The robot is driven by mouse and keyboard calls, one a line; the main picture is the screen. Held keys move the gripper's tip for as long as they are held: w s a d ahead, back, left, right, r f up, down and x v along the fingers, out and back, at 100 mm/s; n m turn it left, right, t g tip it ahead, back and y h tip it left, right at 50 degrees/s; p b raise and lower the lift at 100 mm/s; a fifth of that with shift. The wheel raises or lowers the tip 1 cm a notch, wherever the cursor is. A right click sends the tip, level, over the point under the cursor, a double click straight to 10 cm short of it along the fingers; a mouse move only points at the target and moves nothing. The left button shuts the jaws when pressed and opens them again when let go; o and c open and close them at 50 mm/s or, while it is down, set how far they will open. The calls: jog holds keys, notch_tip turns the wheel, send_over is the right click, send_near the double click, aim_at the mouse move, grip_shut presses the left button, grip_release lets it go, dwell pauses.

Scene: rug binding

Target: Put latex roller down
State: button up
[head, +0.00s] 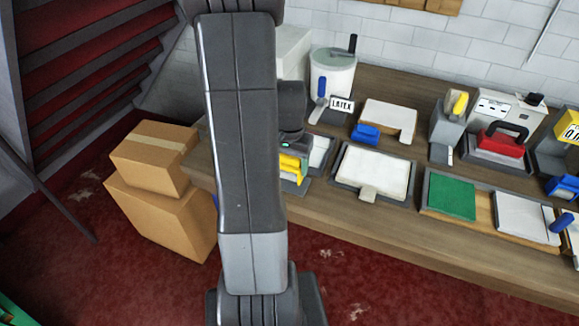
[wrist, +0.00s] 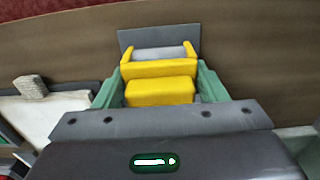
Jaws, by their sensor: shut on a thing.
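The latex roller shows in the wrist view as a yellow handle and frame (wrist: 160,91) with a pale grey roller (wrist: 160,54) across its far end. My gripper (wrist: 157,84) has its green fingers on both sides of the yellow handle and is shut on it. A flat grey plate (wrist: 160,37) lies behind and under the roller; I cannot tell whether the roller touches it. In the head view the yellow part of the roller (head: 291,167) shows at the left end of the bench, and my arm hides much of it.
A white pad in a dark tray (head: 345,182) lies just right of the roller. A tub (head: 332,75) stands behind, near a LATEX sign (head: 342,104). A red-handled tool (head: 502,140) and a green panel (head: 452,196) are farther right. Cardboard boxes (head: 155,160) stand left of the bench (head: 400,235).

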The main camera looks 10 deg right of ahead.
jog(key=shift+f, duration=0.8)
jog(key=shift+f, duration=0.2)
jog(key=o, duration=1)
jog(key=shift+r, duration=0.15)
notch_tip(320, 180, up, 12)
jog(key=shift+r, duration=0.1)
jog(key=shift+f, duration=0.2)
